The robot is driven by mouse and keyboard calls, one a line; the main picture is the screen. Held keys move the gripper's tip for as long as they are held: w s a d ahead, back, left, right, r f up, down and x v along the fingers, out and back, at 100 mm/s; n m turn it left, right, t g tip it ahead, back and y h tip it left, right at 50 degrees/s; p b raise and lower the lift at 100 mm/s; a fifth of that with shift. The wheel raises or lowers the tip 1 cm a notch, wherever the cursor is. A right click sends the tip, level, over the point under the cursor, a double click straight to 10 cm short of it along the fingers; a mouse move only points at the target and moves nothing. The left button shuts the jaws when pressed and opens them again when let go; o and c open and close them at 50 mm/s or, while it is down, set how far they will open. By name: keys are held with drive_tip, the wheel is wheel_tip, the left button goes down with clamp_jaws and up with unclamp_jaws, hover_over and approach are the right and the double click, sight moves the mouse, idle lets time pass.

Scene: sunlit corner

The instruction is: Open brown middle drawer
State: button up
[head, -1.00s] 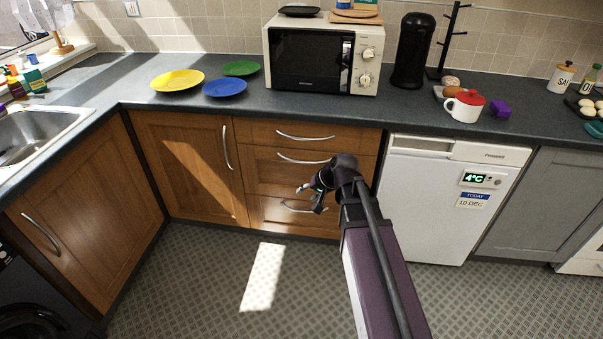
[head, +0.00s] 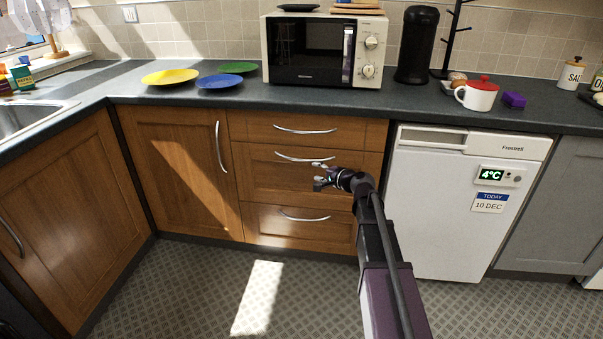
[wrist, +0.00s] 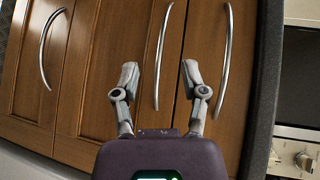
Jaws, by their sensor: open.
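The brown middle drawer (head: 270,182) is shut, in the wooden unit under the microwave. Its curved metal handle (head: 305,157) runs along its upper part. My gripper (head: 318,174) is open and empty in front of this drawer, just below the handle in the head view. In the wrist view, which is turned sideways, my gripper (wrist: 160,78) has one fingertip on each side of the middle handle (wrist: 158,70). I see no contact, and the remaining gap in depth is hard to tell.
The top drawer (head: 255,126) and bottom drawer (head: 270,228) are shut, each with a similar handle. The worktop (head: 300,104) edge overhangs above. A white fridge (head: 455,215) stands to the right. The patterned floor (head: 190,285) in front is clear.

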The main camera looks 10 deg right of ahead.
sight(303, 160)
drive_tip(key=shift+w+d+f+m+t+h+b, duration=0.2)
drive_tip(key=shift+w+d+f+m+t+b, duration=0.25)
drive_tip(key=shift+w+d+m+b, duration=0.25)
drive_tip(key=shift+w+d+f+m+t+h+b, duration=0.2)
drive_tip(key=shift+w+d+f+m+t+b, duration=0.35)
drive_tip(key=shift+d, duration=0.25)
drive_tip(key=shift+w+r, duration=0.1)
drive_tip(key=shift+w, duration=0.05)
drive_tip(key=b+x, duration=0.2)
drive_tip(key=x, duration=1.1)
drive_tip(key=shift+w+a, duration=0.25)
drive_tip(key=shift+a, duration=0.05)
clamp_jaws()
drive_tip(key=shift+d, duration=0.15)
